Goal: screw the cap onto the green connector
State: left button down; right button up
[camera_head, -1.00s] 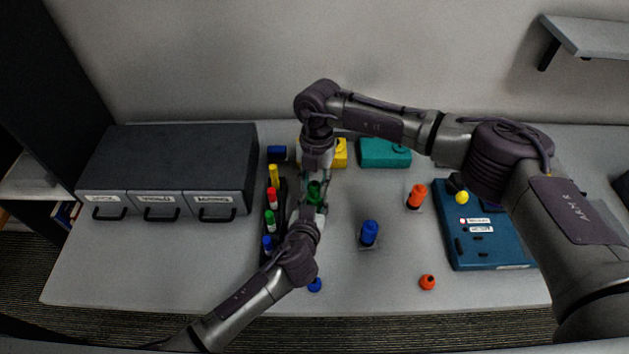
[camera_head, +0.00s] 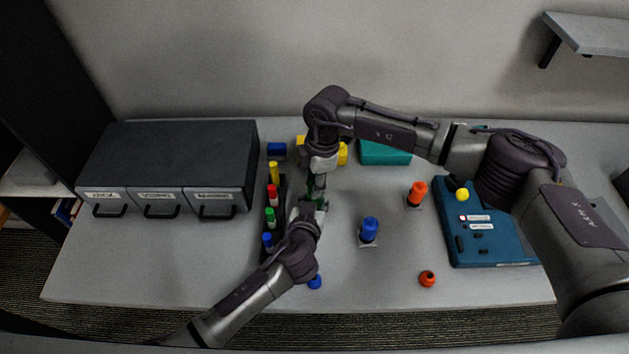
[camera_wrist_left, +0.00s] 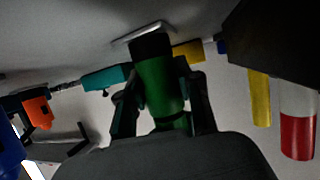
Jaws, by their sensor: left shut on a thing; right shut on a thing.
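The green connector (camera_wrist_left: 160,88) shows large in the left wrist view as a green cylinder with a black end, between the two fingers of my left gripper (camera_wrist_left: 162,105), which is shut on it. In the head view my left gripper (camera_head: 311,207) and my right gripper (camera_head: 318,184) meet end to end just right of the marker rack, with a bit of green (camera_head: 315,198) showing between them. My right gripper points down from the far side and is shut on the cap, which is mostly hidden. I cannot tell whether cap and connector touch.
A rack with several upright markers (camera_head: 271,195) stands close on the left. A blue connector (camera_head: 369,229) and an orange connector (camera_head: 417,193) stand to the right. A blue cap (camera_head: 314,282) and an orange cap (camera_head: 428,279) lie near the front. A blue board (camera_head: 490,250) lies at right.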

jog(key=m, duration=0.6)
jog(key=shift+t, duration=0.4)
jog(key=o, duration=0.8)
jog(key=shift+c, duration=0.2)
jog(key=shift+r, duration=0.1)
jog(key=shift+r, duration=2.15)
jog(key=shift+c, duration=0.5)
